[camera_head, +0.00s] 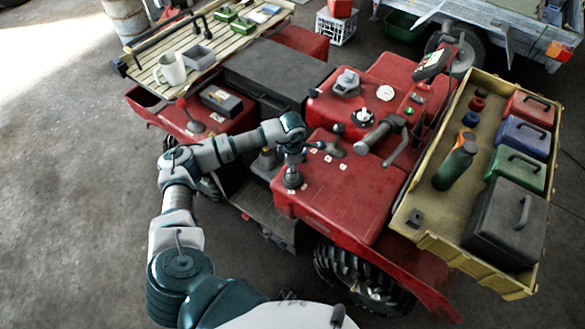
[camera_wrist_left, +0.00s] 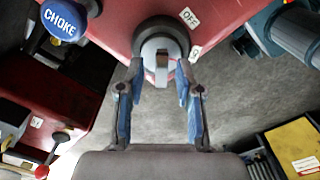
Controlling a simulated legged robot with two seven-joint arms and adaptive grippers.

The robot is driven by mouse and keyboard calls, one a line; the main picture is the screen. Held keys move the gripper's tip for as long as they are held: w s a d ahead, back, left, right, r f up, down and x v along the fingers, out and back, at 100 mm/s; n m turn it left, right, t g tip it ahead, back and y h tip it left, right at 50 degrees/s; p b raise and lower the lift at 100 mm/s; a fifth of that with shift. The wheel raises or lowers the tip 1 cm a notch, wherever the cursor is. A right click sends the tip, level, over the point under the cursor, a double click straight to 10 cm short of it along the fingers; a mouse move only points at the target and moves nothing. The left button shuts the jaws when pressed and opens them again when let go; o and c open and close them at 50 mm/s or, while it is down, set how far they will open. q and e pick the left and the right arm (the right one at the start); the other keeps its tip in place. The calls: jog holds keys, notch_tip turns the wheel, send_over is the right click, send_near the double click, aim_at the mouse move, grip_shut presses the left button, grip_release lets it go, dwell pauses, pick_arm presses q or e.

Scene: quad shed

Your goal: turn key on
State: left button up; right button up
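The key switch is a dark round collar with a grey key (camera_wrist_left: 161,60) on the edge of a red panel in the left wrist view. A white OFF label (camera_wrist_left: 189,18) is beside its collar, and a second small label is partly cut off by the collar. My left gripper (camera_wrist_left: 160,82) is open, with one blue-grey finger on either side of the key and its tips near the collar. I see a gap between fingers and key. In the head view my left gripper (camera_head: 291,176) points down at the red quad's panel (camera_head: 335,200); the key cannot be made out there. My right gripper does not show.
A blue CHOKE knob (camera_wrist_left: 60,22) is left of the key in the wrist view. The quad's handlebar grip (camera_head: 372,137) and brake lever are right of my arm. A cargo tray (camera_head: 430,238) with boxes and a bottle is at right. A slatted rack (camera_head: 150,60) carries a mug.

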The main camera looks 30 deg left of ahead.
pick_arm(q)
notch_tip(320, 180, up, 7)
jog(key=p, duration=0.4)
jog(key=shift+r, duration=0.15)
dwell(0.4)
